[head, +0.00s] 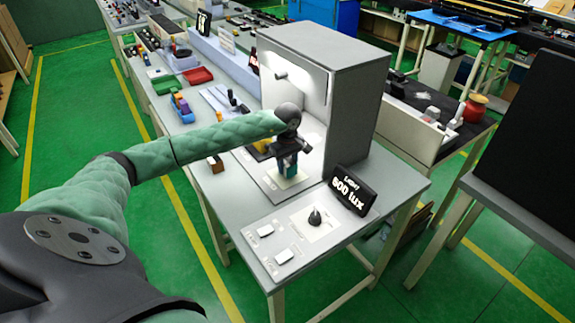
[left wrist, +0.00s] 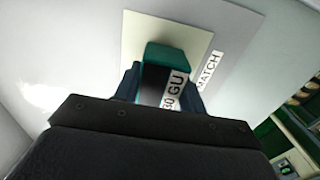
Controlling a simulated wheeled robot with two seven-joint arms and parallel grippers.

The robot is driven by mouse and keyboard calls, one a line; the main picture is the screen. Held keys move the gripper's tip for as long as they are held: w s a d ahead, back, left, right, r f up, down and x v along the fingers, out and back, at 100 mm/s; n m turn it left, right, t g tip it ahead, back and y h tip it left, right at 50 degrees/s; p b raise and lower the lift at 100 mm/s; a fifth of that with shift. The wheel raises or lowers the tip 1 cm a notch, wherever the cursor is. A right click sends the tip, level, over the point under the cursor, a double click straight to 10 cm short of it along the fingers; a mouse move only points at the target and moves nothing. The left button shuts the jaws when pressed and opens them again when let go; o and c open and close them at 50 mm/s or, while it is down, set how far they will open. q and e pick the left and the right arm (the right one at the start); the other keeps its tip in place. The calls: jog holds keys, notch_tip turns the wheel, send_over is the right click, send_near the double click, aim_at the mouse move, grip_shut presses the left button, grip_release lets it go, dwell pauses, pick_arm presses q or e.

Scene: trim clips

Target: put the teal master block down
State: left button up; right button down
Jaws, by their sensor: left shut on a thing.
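The teal master block (left wrist: 165,58) shows in the left wrist view between my left gripper's fingers (left wrist: 158,85), over a cream pad. In the head view my left gripper (head: 285,160) reaches down in front of the grey light booth, shut on the teal block (head: 287,165). The block is over or on the cream pad (head: 299,181); I cannot tell whether it touches. The pad lies on a grey board marked "MATCH" (left wrist: 210,68). My right gripper is not in view.
The grey light booth (head: 345,95) stands behind the gripper. A black "600 lux" sign (head: 351,193) and a panel with a black knob (head: 315,217) and white switches are at the front of the table. A small brown block (head: 215,164) is at the left.

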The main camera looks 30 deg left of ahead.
pick_arm(q)
jog(key=shift+f, duration=0.7)
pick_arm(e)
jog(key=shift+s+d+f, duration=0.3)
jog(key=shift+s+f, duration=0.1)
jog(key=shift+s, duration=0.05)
pick_arm(q)
jog(key=shift+f, duration=0.1)
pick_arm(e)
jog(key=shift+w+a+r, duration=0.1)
pick_arm(q)
jog(key=o, duration=1)
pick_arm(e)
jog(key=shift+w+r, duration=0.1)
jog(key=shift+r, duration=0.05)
